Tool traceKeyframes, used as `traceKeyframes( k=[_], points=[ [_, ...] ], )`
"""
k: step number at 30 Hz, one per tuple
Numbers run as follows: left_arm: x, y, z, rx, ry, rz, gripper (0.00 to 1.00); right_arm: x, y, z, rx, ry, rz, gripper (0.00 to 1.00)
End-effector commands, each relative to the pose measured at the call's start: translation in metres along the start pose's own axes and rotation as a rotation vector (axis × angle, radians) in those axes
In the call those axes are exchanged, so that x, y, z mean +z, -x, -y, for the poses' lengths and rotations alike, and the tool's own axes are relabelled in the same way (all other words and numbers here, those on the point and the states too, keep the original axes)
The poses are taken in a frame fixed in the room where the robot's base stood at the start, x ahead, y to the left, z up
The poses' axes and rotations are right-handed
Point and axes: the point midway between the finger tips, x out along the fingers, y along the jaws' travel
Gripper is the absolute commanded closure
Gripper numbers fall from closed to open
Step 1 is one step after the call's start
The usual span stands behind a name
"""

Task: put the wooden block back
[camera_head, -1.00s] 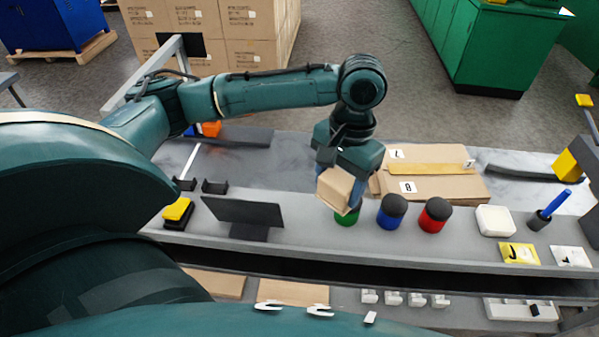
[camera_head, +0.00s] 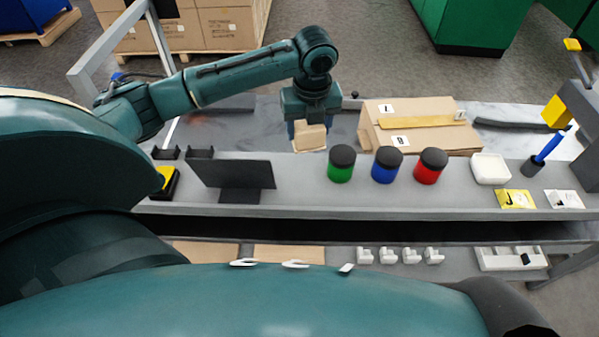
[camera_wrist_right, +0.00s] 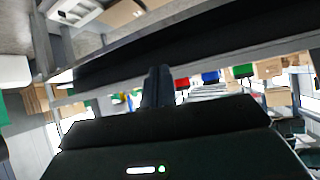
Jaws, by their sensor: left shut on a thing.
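The wooden block (camera_head: 311,139) is a pale tan cube held between the fingers of my left gripper (camera_head: 308,128). In the head view they are over the grey surface behind the raised shelf, left of the cardboard box and behind the green jar. I cannot tell whether the block touches the surface below. My right gripper (camera_wrist_right: 158,86) shows in the right wrist view with its dark blue fingers together and nothing seen between them.
On the shelf (camera_head: 300,195) stand a dark screen (camera_head: 232,174), a green jar (camera_head: 341,164), a blue jar (camera_head: 387,165), a red jar (camera_head: 430,166) and a white dish (camera_head: 490,168). A cardboard box (camera_head: 380,138) with a yellowish strip lies behind the jars.

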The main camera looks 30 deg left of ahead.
Motion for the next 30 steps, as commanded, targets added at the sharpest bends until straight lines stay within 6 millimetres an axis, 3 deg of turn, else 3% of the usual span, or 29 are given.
traceKeyframes(
  k=[6,12,16,22,30],
  points=[
    [0.019,-0.024,-0.008,-0.050,-0.395,0.000,0.58,0.002,-0.002,0.001,-0.004,-0.001,-0.016,1.00],
    [0.028,-0.033,-0.012,-0.075,-0.587,0.001,0.58,0.002,-0.003,0.002,-0.006,0.001,-0.021,1.00],
    [0.027,-0.046,-0.013,-0.079,-0.625,-0.002,0.58,0.001,-0.003,0.002,-0.007,0.002,-0.023,1.00],
    [0.022,-0.083,-0.013,-0.080,-0.626,-0.001,0.58,0.000,-0.002,0.002,-0.007,0.002,-0.025,1.00],
    [0.019,-0.106,-0.012,-0.080,-0.626,0.000,0.58,-0.002,-0.003,0.001,-0.007,0.003,-0.029,1.00]
  ],
)
